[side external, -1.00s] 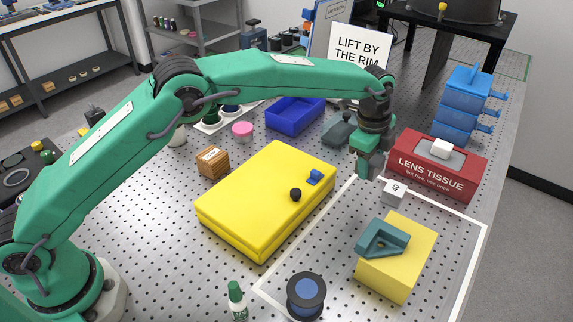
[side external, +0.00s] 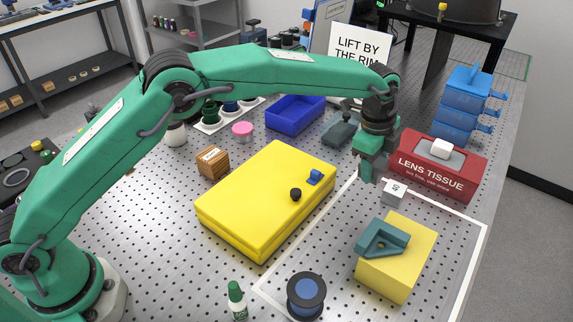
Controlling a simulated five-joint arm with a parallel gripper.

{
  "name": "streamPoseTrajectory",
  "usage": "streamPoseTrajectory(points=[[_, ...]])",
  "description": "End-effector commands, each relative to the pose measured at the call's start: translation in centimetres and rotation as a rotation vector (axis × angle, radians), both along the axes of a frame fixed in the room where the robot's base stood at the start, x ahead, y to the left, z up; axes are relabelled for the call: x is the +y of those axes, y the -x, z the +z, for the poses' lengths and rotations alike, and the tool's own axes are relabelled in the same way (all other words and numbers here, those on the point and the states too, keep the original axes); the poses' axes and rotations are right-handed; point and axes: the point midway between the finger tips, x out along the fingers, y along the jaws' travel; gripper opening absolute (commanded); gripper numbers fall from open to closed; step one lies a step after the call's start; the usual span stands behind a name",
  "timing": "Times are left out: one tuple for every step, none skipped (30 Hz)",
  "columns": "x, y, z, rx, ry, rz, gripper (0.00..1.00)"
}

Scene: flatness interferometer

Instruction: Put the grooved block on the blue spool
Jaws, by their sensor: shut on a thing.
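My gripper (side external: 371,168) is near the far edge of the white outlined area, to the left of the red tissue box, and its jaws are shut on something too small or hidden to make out. A teal block with a notch cut into it (side external: 372,247), which looks like the grooved block, rests on a pale yellow block (side external: 398,272), in front of and below my gripper and apart from it. The blue spool (side external: 306,296), with black flanges and a blue middle, stands at the front of the table. Nothing is on top of it.
A small white labelled cube (side external: 395,193) sits just right of my gripper. The red tissue box (side external: 433,178) stands behind it. A yellow case (side external: 262,205), a wooden block (side external: 212,163) and a green-capped bottle (side external: 237,300) lie to the left. The outlined area beside the spool has bare table.

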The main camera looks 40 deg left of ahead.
Motion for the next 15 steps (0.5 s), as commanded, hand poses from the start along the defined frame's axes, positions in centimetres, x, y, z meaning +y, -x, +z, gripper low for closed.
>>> streamPoseTrajectory(points=[[-0.1,0.2,0.2,-0.001,0.001,0.003,0.17],[-0.2,0.3,0.2,0.0,0.002,0.007,0.17],[-0.4,0.5,0.3,0.001,0.003,0.015,0.17],[-0.5,0.8,0.4,0.003,0.005,0.021,0.17],[-0.6,1.0,0.5,0.004,0.006,0.029,0.17],[-0.8,1.4,0.6,0.007,0.006,0.044,0.17],[-1.0,1.8,0.7,0.01,0.008,0.055,0.17],[-1.2,2.2,0.8,0.013,0.009,0.069,0.17],[-1.5,2.9,1.0,0.016,0.011,0.087,0.17],[-1.7,3.4,1.1,0.02,0.013,0.104,0.17],[-1.9,3.9,1.3,0.022,0.015,0.122,0.17],[-2.3,4.7,1.5,0.028,0.017,0.147,0.17],[-2.5,5.4,1.6,0.033,0.02,0.167,0.17],[-2.7,6.1,1.8,0.036,0.021,0.188,0.17],[-3.0,7.0,2.0,0.042,0.024,0.218,0.17]])
